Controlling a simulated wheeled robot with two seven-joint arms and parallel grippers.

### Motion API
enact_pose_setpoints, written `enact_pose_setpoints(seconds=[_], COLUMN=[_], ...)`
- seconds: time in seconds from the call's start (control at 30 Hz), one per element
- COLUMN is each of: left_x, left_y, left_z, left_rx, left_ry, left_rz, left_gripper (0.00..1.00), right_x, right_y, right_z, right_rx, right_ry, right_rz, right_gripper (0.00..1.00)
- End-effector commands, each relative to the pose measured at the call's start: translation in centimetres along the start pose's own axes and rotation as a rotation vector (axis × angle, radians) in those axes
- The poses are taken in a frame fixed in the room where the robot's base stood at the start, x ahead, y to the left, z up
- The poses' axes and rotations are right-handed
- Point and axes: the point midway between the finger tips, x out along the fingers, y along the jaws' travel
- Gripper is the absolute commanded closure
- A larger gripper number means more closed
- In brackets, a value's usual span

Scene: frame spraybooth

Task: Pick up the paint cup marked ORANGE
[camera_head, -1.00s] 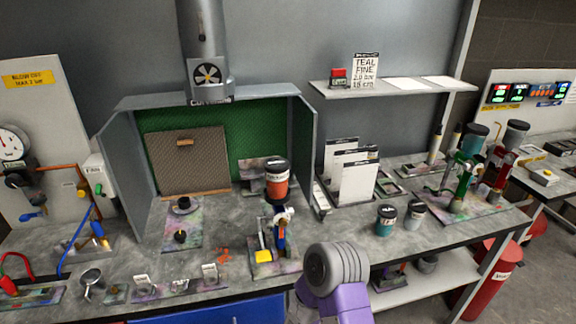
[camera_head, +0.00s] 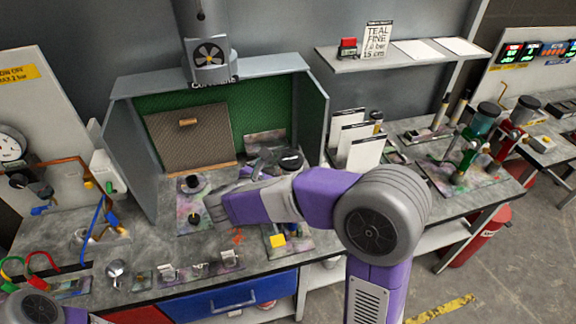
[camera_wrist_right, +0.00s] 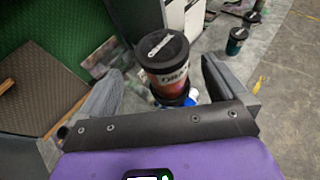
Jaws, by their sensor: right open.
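The paint cup marked ORANGE has a black lid and an orange-red body. My left gripper is out of view.
The spray booth's side wall (camera_head: 313,112) rises just behind the cup. White cards (camera_head: 358,148) stand to its right. A teal cup (camera_wrist_right: 236,40) shows farther right in the wrist view.

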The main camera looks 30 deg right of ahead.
Motion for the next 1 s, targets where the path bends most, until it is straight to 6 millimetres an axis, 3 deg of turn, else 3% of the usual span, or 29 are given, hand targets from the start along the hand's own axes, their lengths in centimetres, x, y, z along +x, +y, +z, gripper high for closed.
enact_pose_setpoints(seconds=[0.4,0.7,0.77,1.0], left_x=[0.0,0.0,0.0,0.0], left_y=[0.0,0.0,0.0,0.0], left_z=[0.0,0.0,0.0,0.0], left_rx=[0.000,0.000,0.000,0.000], left_ry=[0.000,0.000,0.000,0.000], left_rz=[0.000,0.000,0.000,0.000], left_gripper=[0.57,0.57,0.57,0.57], right_x=[5.7,6.3,6.3,6.3], right_y=[-0.5,-0.5,-0.5,-0.5], right_z=[-0.7,-0.7,-0.7,-0.7], right_rx=[0.000,0.001,0.001,0.001], right_ry=[0.004,0.005,0.005,0.005], right_rz=[-0.003,-0.002,-0.002,-0.002], right_gripper=[0.01,0.01,0.07,0.44])
